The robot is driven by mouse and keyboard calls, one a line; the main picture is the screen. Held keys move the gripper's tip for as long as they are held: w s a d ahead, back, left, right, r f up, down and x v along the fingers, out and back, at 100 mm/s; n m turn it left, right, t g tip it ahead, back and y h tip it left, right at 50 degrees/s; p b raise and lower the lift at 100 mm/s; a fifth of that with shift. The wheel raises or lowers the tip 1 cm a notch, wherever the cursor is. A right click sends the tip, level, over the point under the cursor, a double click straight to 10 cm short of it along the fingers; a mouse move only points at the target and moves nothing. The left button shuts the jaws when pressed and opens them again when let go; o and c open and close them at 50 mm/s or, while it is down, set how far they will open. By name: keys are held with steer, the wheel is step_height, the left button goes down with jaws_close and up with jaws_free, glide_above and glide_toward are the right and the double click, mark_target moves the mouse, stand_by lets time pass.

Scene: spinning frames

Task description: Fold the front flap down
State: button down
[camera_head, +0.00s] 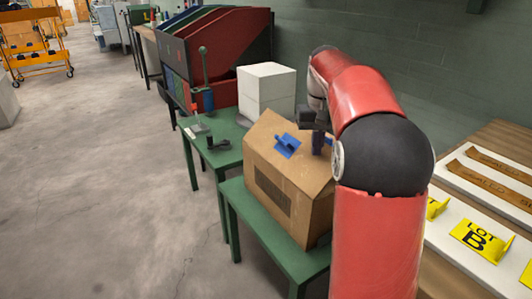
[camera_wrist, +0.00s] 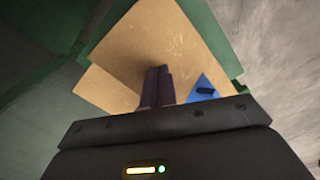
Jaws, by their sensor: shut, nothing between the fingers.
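A brown cardboard box (camera_head: 270,196) stands on the green bench. A flap (camera_head: 268,138) with a blue piece (camera_head: 287,145) on it slopes across the box's top; I cannot tell how far it is folded. My gripper (camera_head: 318,145) points down at the right part of the box top, right of the blue piece, its fingers together and empty. In the wrist view, my gripper's fingertips (camera_wrist: 158,70) lie against the view of the cardboard (camera_wrist: 150,35), with the blue piece (camera_wrist: 203,88) to their right. Contact cannot be told. My arm hides the box's right side.
A white block (camera_head: 267,90) stands behind the box. A green table (camera_head: 222,158) with small dark parts adjoins at the left. The floor at the left is clear.

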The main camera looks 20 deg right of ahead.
mark_target(326, 146)
steer(key=shift+w+d+f, duration=0.3)
steer(key=shift+d+f, duration=0.5)
steer(key=shift+f, duration=0.1)
steer(key=shift+w+d+f, duration=0.25)
steer(key=shift+d+f, duration=0.5)
steer(key=shift+f, duration=0.3)
steer(key=shift+w+d+f+b, duration=0.15)
steer(key=shift+f+b, duration=0.15)
steer(key=shift+f, duration=0.25)
steer(key=shift+s+d+f+b, duration=0.1)
steer(key=shift+d+f+b, duration=0.15)
steer(key=shift+f, duration=0.35)
steer(key=shift+w+d+f+b, duration=0.1)
steer(key=shift+f+b, duration=0.2)
steer(key=shift+f, duration=0.25)
steer(key=shift+d+f, duration=0.1)
steer(key=shift+f, duration=0.45)
steer(key=r+p, duration=0.1)
steer(key=r, duration=0.1)
steer(key=shift+d+r+p, duration=0.2)
steer(key=shift+r+p, duration=0.15)
steer(key=shift+r, duration=0.05)
step_height(326, 146, up, 6)
steer(key=shift+a+r, duration=0.15)
steer(key=shift+r, duration=0.1)
